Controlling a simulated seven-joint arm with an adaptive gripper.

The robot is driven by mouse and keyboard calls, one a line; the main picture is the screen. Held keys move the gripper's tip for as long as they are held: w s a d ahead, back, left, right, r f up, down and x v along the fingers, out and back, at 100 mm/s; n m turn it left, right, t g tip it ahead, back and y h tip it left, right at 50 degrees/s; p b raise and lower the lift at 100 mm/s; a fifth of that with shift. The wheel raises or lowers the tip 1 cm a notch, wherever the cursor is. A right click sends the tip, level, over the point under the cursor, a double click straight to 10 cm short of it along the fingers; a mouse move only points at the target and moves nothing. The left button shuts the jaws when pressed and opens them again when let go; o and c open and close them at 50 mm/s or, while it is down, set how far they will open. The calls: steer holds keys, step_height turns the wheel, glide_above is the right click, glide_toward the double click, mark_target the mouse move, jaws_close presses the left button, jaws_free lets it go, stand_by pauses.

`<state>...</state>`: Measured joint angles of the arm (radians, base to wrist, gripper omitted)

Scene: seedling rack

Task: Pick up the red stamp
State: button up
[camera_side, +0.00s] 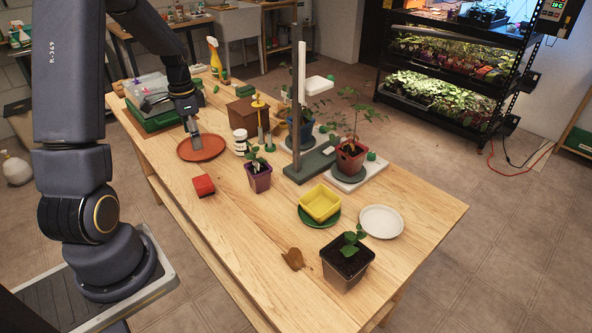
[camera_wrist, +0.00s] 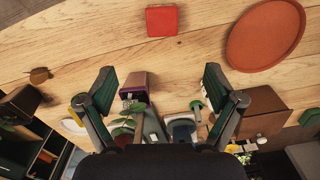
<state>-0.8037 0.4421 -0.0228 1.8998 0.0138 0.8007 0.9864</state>
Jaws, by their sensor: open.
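The red stamp (camera_side: 203,185) is a small red block lying on the wooden table, near its left edge in the side view. In the wrist view the red stamp (camera_wrist: 162,20) is at the top middle, apart from the fingers. My gripper (camera_side: 195,143) is above or beside the terracotta saucer (camera_side: 184,150) in the side view, away from the stamp. In the wrist view my gripper (camera_wrist: 158,78) has its two fingers wide apart, with nothing held between them.
A purple pot with a seedling (camera_side: 260,181) and a white bottle (camera_side: 240,142) stand near the stamp. A yellow tub (camera_side: 320,203), white saucer (camera_side: 382,221) and dark pot (camera_side: 345,275) stand farther right. The table (camera_side: 225,225) around the stamp is clear.

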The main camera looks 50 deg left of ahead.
glide_above(202, 181)
step_height(202, 181, down, 11)
steer(key=shift+w+r, duration=0.1)
step_height(202, 181, down, 6)
steer(key=shift+a+r, duration=0.1)
steer(key=c, duration=1.3)
steer(key=shift+r, duration=0.1)
